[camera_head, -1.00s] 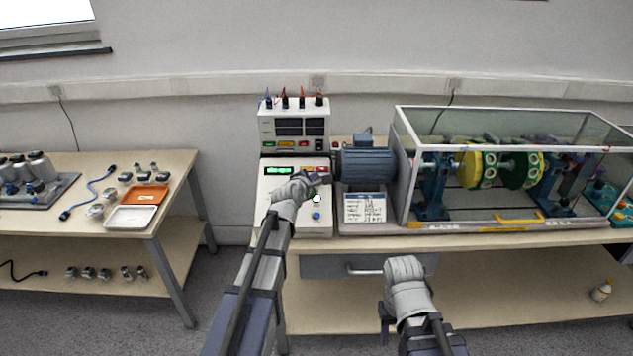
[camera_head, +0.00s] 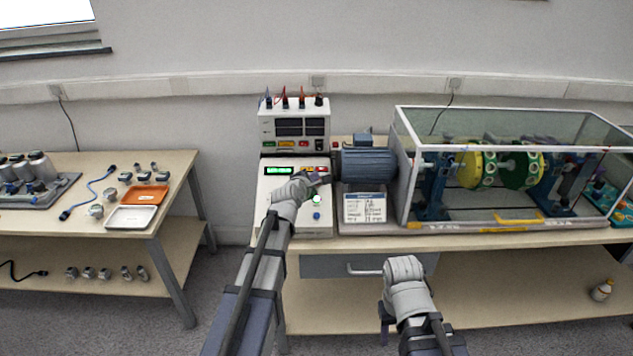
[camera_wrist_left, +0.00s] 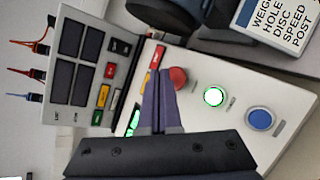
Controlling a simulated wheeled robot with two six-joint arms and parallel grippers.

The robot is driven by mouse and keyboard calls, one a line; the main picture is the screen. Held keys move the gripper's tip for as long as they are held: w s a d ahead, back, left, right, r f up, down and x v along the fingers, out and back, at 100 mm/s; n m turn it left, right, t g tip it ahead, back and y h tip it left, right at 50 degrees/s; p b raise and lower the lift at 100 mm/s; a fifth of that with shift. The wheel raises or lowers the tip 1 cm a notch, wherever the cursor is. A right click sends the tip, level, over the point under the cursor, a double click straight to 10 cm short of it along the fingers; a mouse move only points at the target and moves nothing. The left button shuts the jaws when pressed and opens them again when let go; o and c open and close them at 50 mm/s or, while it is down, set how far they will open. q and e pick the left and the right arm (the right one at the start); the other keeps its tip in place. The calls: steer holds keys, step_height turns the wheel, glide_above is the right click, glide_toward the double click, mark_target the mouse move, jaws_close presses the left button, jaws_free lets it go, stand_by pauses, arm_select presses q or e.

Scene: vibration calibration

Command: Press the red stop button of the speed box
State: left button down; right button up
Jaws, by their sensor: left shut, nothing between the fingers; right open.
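The speed box (camera_head: 270,205) is a white box with a sloped panel and a lit green display (camera_head: 279,170). Its round red stop button (camera_wrist_left: 178,78) shows in the left wrist view, beside a green-white lit button (camera_wrist_left: 214,96) and a blue button (camera_wrist_left: 259,118). My left gripper (camera_head: 322,178) is shut and empty over the upper right of the panel. In the left wrist view its fingertips (camera_wrist_left: 160,76) overlap the red button's left edge; I cannot tell whether they touch it. My right gripper (camera_head: 384,328) is open, low in front of the bench.
A meter unit (camera_head: 293,122) with coloured plugs stands behind the box. A blue motor (camera_head: 367,164) and a small sign (camera_head: 364,207) are right of it, then a clear-walled case (camera_head: 470,222) with discs. A side table (camera_head: 90,222) holds trays and parts.

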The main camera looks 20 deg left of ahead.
arm_select(q)
steer(key=shift+f, duration=0.1)
steer(key=shift+w+f+b, duration=0.2)
steer(key=shift+f+b, duration=0.1)
steer(key=shift+b, duration=0.05)
steer(key=shift+w+a+f+b, duration=0.1)
steer(key=shift+w+f+b, duration=0.05)
steer(key=shift+f+b, duration=0.25)
stand_by(0.6)
steer(key=shift+r, duration=0.15)
steer(key=shift+s+r+p, duration=0.3)
steer(key=shift+r+p, duration=0.35)
steer(key=shift+p, duration=0.1)
steer(key=r+p, duration=0.1)
steer(key=s+r+p, duration=0.1)
steer(key=r+p, duration=0.1)
steer(key=s+r+p, duration=0.1)
steer(key=shift+d+r, duration=0.25)
steer(key=shift+d, duration=0.15)
